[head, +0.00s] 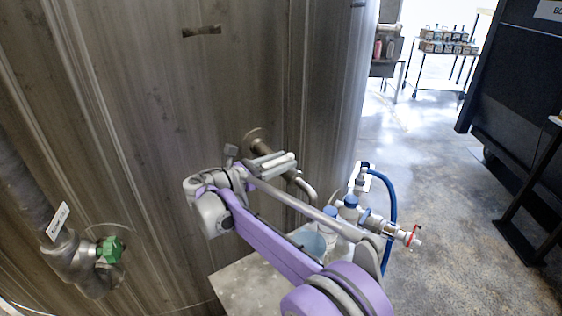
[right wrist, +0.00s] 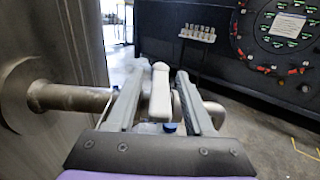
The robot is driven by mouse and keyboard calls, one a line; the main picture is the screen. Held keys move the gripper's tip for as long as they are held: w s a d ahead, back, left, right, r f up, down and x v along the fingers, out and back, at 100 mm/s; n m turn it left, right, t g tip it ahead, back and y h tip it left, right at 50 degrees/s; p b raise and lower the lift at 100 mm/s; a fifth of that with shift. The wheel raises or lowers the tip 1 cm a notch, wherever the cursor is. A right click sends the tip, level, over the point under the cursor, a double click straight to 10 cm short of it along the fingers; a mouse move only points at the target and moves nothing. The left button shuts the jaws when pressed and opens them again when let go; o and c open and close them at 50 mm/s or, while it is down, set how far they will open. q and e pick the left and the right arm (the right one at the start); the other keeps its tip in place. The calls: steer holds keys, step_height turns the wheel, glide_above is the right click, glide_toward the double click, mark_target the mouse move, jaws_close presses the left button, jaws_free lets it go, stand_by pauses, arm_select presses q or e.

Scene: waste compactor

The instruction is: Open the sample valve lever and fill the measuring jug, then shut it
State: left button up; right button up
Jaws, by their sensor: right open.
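The sample valve's pipe (head: 256,140) comes out of the steel tank and ends in a bent spout (head: 306,188). The pale lever (right wrist: 160,95) shows in the right wrist view, between the two fingers of my right gripper (right wrist: 160,70). The fingers are open with gaps beside the lever. In the head view my right gripper (head: 276,162) is at the valve and hides most of it. A pale blue translucent jug (head: 309,241) stands below the spout, partly behind my right arm. Its fill level cannot be told. My left gripper is not in view.
The jug is by a grey stand top (head: 238,286). A fitting with a blue hose (head: 392,205) and red handle (head: 412,236) is right of it. A green-handled valve (head: 110,249) sits at left. Open floor (head: 450,200) lies at right, beside a dark cabinet (head: 510,110).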

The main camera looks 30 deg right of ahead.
steer(key=shift+c, duration=0.3)
jaws_close()
stand_by(1.2)
